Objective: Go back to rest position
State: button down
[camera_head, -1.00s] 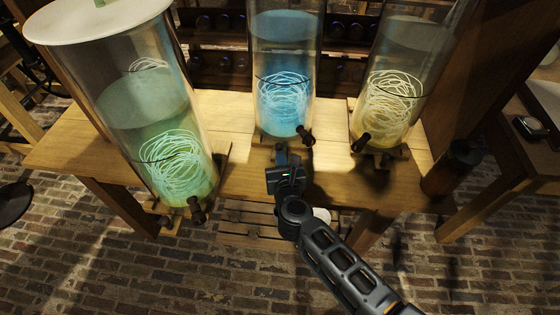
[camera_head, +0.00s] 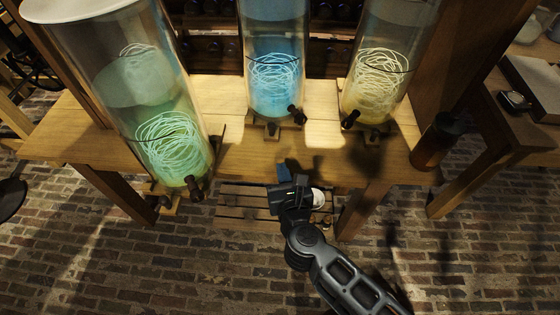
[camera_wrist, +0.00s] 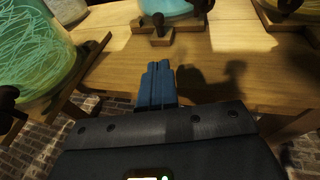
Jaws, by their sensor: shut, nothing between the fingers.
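My gripper (camera_head: 284,171) is shut and empty, in front of the wooden table's front edge in the head view. Its blue fingers (camera_wrist: 158,84) lie together in the wrist view, with the table top behind them. Three tall glass jars stand on the table: a green one (camera_head: 175,140) at left, a blue one (camera_head: 275,75) in the middle and a yellow one (camera_head: 378,85) at right. Each holds pale coiled strands and has a dark tap low at its front. My gripper is apart from all three jars.
The wooden table (camera_head: 235,150) has bare room in front of the blue and yellow jars. A dark bottle (camera_head: 436,142) stands by its right end. A slatted wooden crate (camera_head: 240,205) is below, on the brick floor. Another table (camera_head: 520,125) is at right.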

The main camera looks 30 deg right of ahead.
jog(key=shift+s+a+r, duration=0.1)
jog(key=shift+s+a, duration=0.05)
jog(key=shift+s, duration=0.2)
jog(key=s+r+m+y, duration=0.1)
jog(key=s+r+m, duration=0.5)
jog(key=s+m, duration=0.4)
jog(key=s+r+m+y, duration=0.2)
jog(key=s+r+m, duration=0.5)
jog(key=s+m, duration=0.4)
jog(key=s+r+m+y, duration=0.2)
jog(key=s+r+m, duration=0.4)
jog(key=s+m, duration=0.4)
jog(key=shift+s+r+m+t, duration=0.3)
jog(key=shift+s+m, duration=0.1)
jog(key=shift+s, duration=0.7)
jog(key=shift+a, duration=0.1)
